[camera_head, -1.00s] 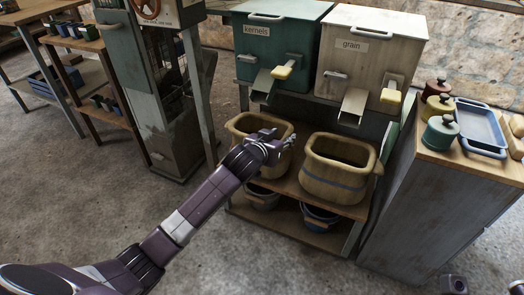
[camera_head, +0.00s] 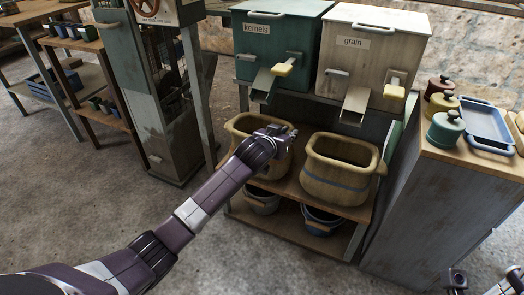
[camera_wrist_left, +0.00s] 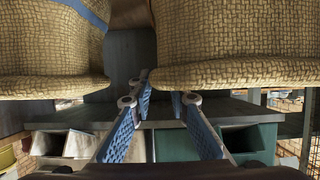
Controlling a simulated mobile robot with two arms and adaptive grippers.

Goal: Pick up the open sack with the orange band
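Two open woven sacks stand side by side on the wooden shelf under the dispensers. The right sack (camera_head: 338,170) has a blue band. The left sack (camera_head: 243,125) is partly covered by my left arm, and no orange band shows on it. My left gripper (camera_head: 292,131) is at the right side of the left sack's rim, near the gap between the sacks. The blue-banded sack (camera_wrist_left: 45,50) is at left there and the other sack (camera_wrist_left: 235,40) at right.
The kernels dispenser (camera_head: 278,45) and grain dispenser (camera_head: 370,55) hang above, their chutes over the sacks. A grey cabinet (camera_head: 435,205) with jars and a tray is at right. Parts of my right arm show at the lower right corner.

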